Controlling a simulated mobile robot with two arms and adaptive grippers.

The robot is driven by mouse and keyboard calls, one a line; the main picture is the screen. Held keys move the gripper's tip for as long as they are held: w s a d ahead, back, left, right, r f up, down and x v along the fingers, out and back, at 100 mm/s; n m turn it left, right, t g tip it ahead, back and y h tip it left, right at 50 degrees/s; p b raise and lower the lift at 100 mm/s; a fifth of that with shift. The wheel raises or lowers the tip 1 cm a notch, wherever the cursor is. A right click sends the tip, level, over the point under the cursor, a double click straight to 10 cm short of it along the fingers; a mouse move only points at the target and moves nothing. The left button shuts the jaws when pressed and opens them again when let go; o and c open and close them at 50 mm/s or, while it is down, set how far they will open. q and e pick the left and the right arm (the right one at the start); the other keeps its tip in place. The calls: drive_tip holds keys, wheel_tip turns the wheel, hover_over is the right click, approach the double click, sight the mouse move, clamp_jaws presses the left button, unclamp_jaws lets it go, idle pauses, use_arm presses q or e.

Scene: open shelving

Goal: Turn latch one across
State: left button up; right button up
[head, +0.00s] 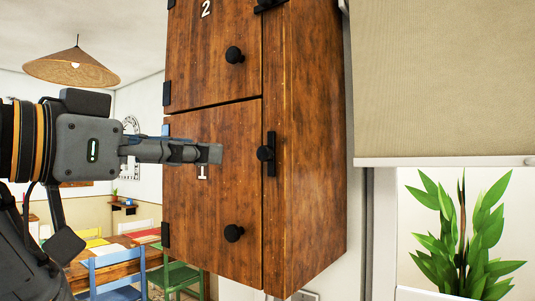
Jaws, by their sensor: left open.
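Latch one (271,168) is a black bar with a round knob at the right edge of door 1 (215,260) on a brown wooden wall cabinet. The bar stands upright along the seam. My left gripper (215,153) is in front of door 1, at about the height of the latch knob and to its left, apart from it in the picture. It is open and empty, seen from the side, so the gap between its fingers barely shows. It partly covers the white number 1 (202,174). My right gripper is not in view.
Door 1 has a round black knob (234,233) low down. Door 2 (205,60) above has its own knob (234,55) and a latch (269,5) cut by the top edge. A blind (445,80) and plant (460,240) are at right, table and chairs lower left.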

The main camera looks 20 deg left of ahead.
sight(262, 152)
use_arm(q)
drive_tip(key=p+x, duration=0.4)
drive_tip(key=x, duration=0.8)
drive_tip(key=shift+w+r, duration=0.1)
drive_tip(key=shift+w, duration=0.15)
drive_tip(key=shift+w+d, duration=0.2)
drive_tip(key=shift+w, duration=0.1)
clamp_jaws()
